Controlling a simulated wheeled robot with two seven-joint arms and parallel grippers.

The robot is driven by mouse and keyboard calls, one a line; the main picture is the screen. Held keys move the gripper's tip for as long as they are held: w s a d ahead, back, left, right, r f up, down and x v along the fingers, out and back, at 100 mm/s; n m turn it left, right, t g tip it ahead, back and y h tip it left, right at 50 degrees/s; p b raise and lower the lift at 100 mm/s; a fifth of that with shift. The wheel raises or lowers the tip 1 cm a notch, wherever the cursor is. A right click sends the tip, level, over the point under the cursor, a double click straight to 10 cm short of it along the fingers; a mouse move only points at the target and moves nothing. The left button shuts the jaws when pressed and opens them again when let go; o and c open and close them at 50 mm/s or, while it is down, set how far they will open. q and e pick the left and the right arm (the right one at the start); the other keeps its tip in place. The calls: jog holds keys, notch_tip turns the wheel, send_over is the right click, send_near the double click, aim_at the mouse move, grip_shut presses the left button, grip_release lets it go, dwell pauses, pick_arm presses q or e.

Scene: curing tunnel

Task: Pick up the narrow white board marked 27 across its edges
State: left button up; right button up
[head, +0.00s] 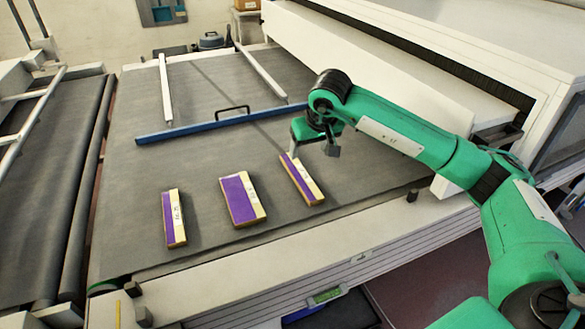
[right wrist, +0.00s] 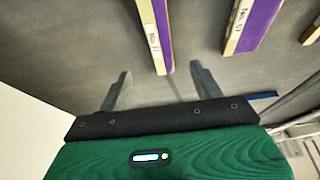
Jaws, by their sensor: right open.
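Three boards lie apart on the dark belt, each with purple and pale cream-white faces. The right board (head: 301,181) is narrow, and its near end shows between my fingers in the right wrist view (right wrist: 154,38). Its label there is small and reads roughly "No. 11". The middle board (head: 240,199) is wider; its label (right wrist: 242,25) is hard to read. The left board (head: 174,218) is narrow with a small dark label that I cannot read surely. My right gripper (head: 314,152) is open and empty, over the far end of the right board. My left gripper is out of view.
A blue bar (head: 215,125) with a black handle crosses the belt (head: 205,85) behind the boards. Two white rails (head: 165,88) run back from it. The white tunnel housing (head: 375,60) stands at right. The belt in front of and between the boards is clear.

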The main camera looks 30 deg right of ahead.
jog(key=p, duration=0.1)
send_near(300, 173)
jog(key=shift+s+f, duration=0.35)
jog(key=shift+f, duration=0.15)
jog(key=shift+x, duration=1.1)
jog(key=shift+w+a+f+p, duration=0.1)
jog(key=shift+w+f+p, duration=0.15)
jog(key=shift+w+p, duration=0.15)
jog(key=x, duration=0.1)
jog(key=p+x, duration=0.1)
jog(key=x, duration=0.1)
jog(key=shift+w+f, duration=0.2)
jog(key=shift+w, duration=0.15)
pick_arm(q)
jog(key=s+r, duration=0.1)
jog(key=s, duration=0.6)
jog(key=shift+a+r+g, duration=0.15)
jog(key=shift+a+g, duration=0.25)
pick_arm(e)
jog(key=shift+w+f, duration=0.15)
jog(key=shift+f, duration=0.3)
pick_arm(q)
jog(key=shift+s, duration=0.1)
pick_arm(e)
jog(key=c, duration=1)
jog(key=shift+c, duration=0.4)
